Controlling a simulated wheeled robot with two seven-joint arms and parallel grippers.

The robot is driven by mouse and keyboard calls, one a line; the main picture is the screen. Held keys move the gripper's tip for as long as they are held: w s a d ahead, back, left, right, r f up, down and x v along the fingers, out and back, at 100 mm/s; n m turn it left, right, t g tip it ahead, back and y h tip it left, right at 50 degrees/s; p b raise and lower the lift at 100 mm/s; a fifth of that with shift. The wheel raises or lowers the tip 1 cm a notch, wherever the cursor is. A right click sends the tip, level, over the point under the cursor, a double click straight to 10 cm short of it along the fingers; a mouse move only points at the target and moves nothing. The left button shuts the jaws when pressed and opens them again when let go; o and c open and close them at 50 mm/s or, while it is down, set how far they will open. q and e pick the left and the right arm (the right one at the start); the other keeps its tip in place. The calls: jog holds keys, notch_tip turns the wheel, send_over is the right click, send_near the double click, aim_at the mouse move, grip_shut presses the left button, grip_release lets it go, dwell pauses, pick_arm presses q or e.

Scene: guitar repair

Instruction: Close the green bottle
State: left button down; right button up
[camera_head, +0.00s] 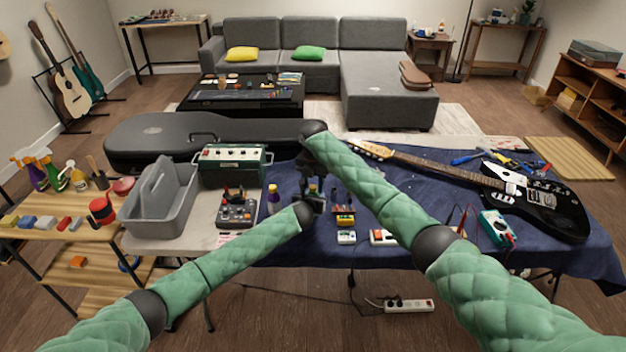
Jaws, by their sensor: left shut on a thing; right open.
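My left gripper (313,200) is over the dark blue cloth near the middle of the table. It is shut on a small bottle (313,187), which looks like the green bottle; only a little of it shows between the grippers. My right gripper (316,170) is open and comes down from above, close over the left gripper and the bottle. Whether it touches the bottle, and where the bottle's cap is, I cannot tell because the arms cover that spot.
A purple bottle (273,199) stands just left of my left gripper. Small boxes and pedals (346,219) stand to the right. A grey tool caddy (160,205), a green amplifier (233,163) and a black electric guitar (545,208) take up the sides of the table.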

grip_shut()
jog(key=m, duration=0.3)
jog(key=shift+a+m, duration=0.1)
jog(key=shift+m, duration=0.2)
jog(key=m, duration=0.3)
jog(key=shift+o, duration=0.5)
grip_release()
